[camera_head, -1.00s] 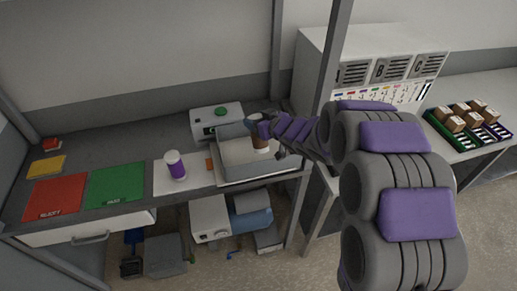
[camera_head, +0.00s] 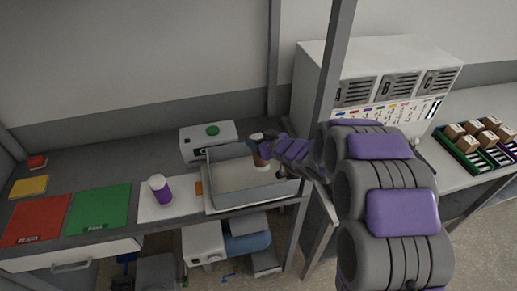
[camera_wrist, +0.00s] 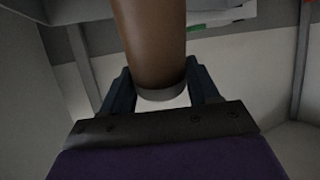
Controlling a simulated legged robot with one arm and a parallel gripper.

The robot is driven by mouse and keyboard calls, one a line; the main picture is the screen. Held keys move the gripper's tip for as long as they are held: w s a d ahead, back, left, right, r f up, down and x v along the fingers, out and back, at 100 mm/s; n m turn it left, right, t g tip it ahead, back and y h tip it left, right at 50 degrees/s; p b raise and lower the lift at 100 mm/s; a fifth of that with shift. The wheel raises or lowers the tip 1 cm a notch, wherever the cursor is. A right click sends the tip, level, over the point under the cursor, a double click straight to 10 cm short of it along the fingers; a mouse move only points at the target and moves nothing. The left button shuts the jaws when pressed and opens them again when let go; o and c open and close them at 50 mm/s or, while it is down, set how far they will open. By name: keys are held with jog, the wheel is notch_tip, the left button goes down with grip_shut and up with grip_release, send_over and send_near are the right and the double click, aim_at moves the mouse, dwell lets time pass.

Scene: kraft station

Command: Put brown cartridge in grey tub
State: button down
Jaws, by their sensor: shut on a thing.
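The brown cartridge (camera_head: 262,158) is between the fingers of my gripper (camera_head: 263,138), which is shut on it. In the head view it appears over the right rear part of the grey tub (camera_head: 225,154); its height above the tub floor is hard to tell. The wrist view shows the cartridge (camera_wrist: 150,40) large between the two dark fingers of my gripper (camera_wrist: 160,90), with its pale end toward the palm. The tub is open-topped with a light floor, at the right end of the dark bench.
A white box with a green button (camera_head: 210,142) stands behind the tub. A white and purple cup (camera_head: 160,190) stands left of it. Green (camera_head: 98,210) and red (camera_head: 37,218) mats lie farther left. A grey post (camera_head: 331,100) rises near my arm.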

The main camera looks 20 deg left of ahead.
jog(key=f, duration=0.1)
jog(key=a+f+b, duration=0.1)
jog(key=f, duration=0.1)
jog(key=shift+f, duration=0.25)
jog(key=shift+a, duration=0.3)
jog(key=shift+d+f, duration=0.1)
jog(key=shift+d, duration=0.4)
jog(key=shift+s+d+f, duration=0.1)
jog(key=shift+s+f, duration=0.05)
jog(key=shift+f, duration=0.15)
